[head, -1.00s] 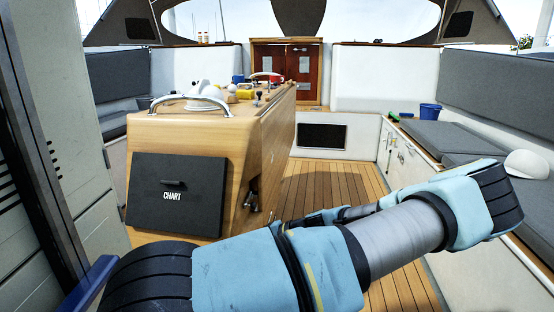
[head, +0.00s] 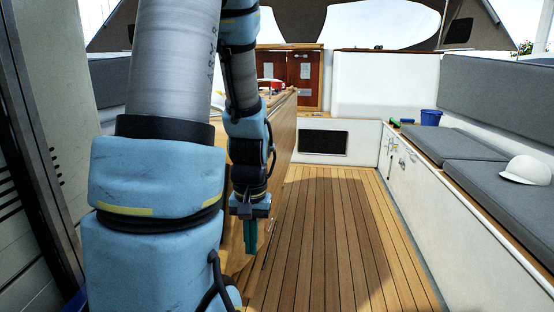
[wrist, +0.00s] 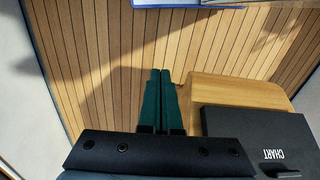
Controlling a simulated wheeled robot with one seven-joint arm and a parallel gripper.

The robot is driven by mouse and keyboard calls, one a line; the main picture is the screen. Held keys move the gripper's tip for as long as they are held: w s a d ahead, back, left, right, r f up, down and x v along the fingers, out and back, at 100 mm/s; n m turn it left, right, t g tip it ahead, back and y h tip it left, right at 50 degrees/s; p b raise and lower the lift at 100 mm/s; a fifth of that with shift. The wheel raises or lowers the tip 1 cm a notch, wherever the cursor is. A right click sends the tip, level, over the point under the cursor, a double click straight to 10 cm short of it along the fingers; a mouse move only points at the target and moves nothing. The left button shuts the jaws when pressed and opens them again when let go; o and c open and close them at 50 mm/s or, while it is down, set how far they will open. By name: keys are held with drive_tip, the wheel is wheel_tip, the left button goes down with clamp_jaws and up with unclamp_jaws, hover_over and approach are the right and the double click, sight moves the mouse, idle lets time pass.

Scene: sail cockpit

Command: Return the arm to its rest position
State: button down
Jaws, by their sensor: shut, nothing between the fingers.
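My arm stands raised at the left of the head view, with its forearm hanging down. My gripper (head: 250,236) points downward beside the wooden console (head: 283,125), above the deck. In the wrist view my gripper (wrist: 160,75) shows two green fingers side by side, closed together with nothing between them. The arm hides most of the console in the head view. The wrist view shows the console's wooden top edge (wrist: 235,92) and its black CHART panel (wrist: 260,135) to the right of the fingers.
The slatted teak floor (head: 330,220) is clear in the middle. A bench with grey cushions (head: 490,185) runs along the right, holding a white cap (head: 526,170) and a blue bucket (head: 431,117). Wooden doors (head: 304,78) stand at the back.

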wheel_tip(320, 180, up, 17)
drive_tip(key=s+t+p, duration=0.1)
drive_tip(key=p, duration=1.1)
drive_tip(key=shift+a+r+t+h+p, duration=0.15)
drive_tip(key=shift+a+t+h+p, duration=0.15)
drive_tip(key=shift+a, duration=0.15)
drive_tip(key=c, duration=1.6)
unclamp_jaws()
